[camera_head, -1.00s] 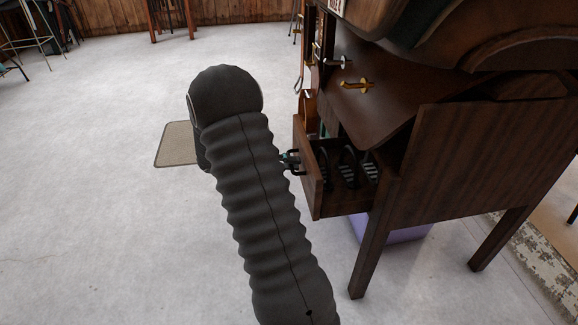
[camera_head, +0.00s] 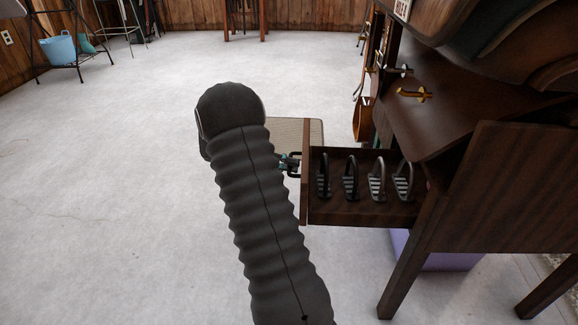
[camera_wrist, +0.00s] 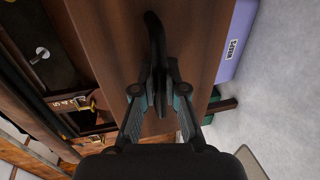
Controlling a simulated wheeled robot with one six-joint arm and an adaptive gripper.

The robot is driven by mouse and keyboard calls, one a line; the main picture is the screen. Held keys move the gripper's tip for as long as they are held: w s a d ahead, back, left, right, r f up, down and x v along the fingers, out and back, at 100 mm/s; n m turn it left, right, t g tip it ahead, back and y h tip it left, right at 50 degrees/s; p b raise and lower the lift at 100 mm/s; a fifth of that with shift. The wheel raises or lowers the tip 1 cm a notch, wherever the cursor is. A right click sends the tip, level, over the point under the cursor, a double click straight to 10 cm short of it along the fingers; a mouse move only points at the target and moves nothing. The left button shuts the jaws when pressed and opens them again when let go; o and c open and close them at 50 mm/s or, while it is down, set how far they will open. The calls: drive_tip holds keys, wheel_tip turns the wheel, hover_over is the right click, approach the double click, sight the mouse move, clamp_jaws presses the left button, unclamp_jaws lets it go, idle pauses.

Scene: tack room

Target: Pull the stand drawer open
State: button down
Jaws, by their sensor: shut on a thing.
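The dark wooden stand (camera_head: 500,190) is at the right in the head view. Its drawer (camera_head: 342,215) is pulled well out to the left and shows several stirrups (camera_head: 377,180) in a row inside. My gripper (camera_head: 289,162) is at the drawer's front, mostly hidden behind my arm in this view. In the wrist view, my gripper (camera_wrist: 158,95) is shut on the dark drawer handle (camera_wrist: 153,32), with the drawer's brown front panel (camera_wrist: 200,40) right beyond the fingers.
A purple box (camera_head: 435,255) sits on the floor under the stand. Brass and silver hooks (camera_head: 415,94) stick out above the drawer. A beige mat (camera_head: 312,130) lies behind the drawer front. A blue bucket (camera_head: 58,50) is far back left.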

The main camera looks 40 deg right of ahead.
drive_tip(key=shift+w, duration=0.15)
drive_tip(key=c, duration=1.2)
unclamp_jaws()
drive_tip(key=shift+a, duration=0.1)
drive_tip(key=v, duration=1.2)
